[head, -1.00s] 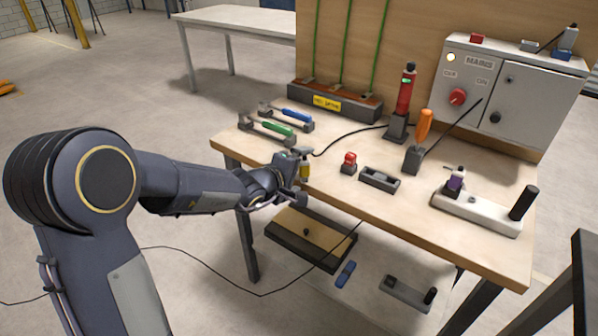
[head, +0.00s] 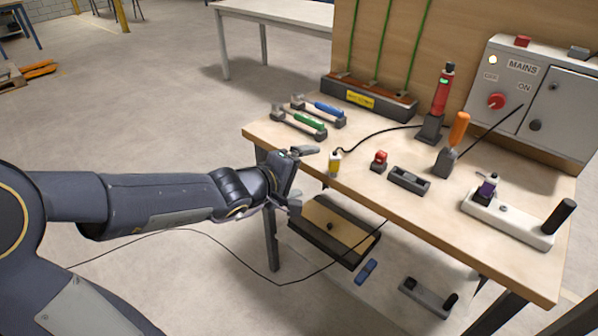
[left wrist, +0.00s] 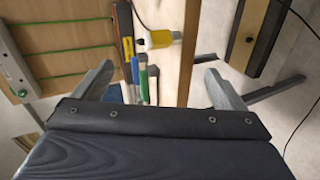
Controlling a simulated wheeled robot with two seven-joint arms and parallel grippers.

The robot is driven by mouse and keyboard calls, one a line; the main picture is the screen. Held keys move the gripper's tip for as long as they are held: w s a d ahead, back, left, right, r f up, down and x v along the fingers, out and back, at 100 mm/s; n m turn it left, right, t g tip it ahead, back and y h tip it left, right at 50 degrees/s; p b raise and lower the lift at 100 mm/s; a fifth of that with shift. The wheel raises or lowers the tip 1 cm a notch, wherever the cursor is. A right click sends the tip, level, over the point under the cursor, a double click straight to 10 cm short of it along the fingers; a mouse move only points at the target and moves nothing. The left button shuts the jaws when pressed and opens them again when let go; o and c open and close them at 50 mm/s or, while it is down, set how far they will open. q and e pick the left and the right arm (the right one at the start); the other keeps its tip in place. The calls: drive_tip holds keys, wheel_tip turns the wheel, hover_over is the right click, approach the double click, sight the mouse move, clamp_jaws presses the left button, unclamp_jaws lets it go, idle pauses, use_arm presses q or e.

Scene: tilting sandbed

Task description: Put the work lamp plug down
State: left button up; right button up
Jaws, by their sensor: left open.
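The work lamp plug (head: 334,163) is yellow with a pale top and a black cable. It stands upright on the wooden bench top, close to the front left edge. In the left wrist view the plug (left wrist: 158,40) shows beyond my fingertips, touched by neither finger. My left gripper (head: 303,178) is open and empty, just left of the plug at the bench edge. Its spread fingers also show in the left wrist view (left wrist: 157,80). My right gripper is not in view.
On the bench (head: 262,136) are green (head: 310,122) and blue (head: 329,109) handled tools, a red button (head: 379,159), a grey holder (head: 409,180), an orange-handled tool (head: 458,130) and a white block (head: 520,220). A lower tray (head: 335,228) sits beneath.

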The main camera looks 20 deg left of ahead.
use_arm(q)
drive_tip(key=s+d+r+m+g+h, duration=0.1)
drive_tip(key=s+d+r+m+h, duration=0.25)
drive_tip(key=s, duration=0.25)
drive_tip(key=s+d+r+m+g+h, duration=0.1)
drive_tip(key=s+d+r+m+h, duration=0.1)
drive_tip(key=s+m, duration=0.35)
drive_tip(key=s+a+f+m+g+y, duration=0.1)
drive_tip(key=s+a+f+g+y, duration=0.1)
drive_tip(key=s+f, duration=0.3)
drive_tip(key=s+a+f+m+g+y, duration=0.1)
drive_tip(key=s+a+f+g+y, duration=0.2)
drive_tip(key=s, duration=0.6)
wheel_tip(320, 180, down, 2)
drive_tip(key=shift+s+a+y, duration=0.2)
drive_tip(key=shift+a+y, duration=0.15)
drive_tip(key=shift+y, duration=0.2)
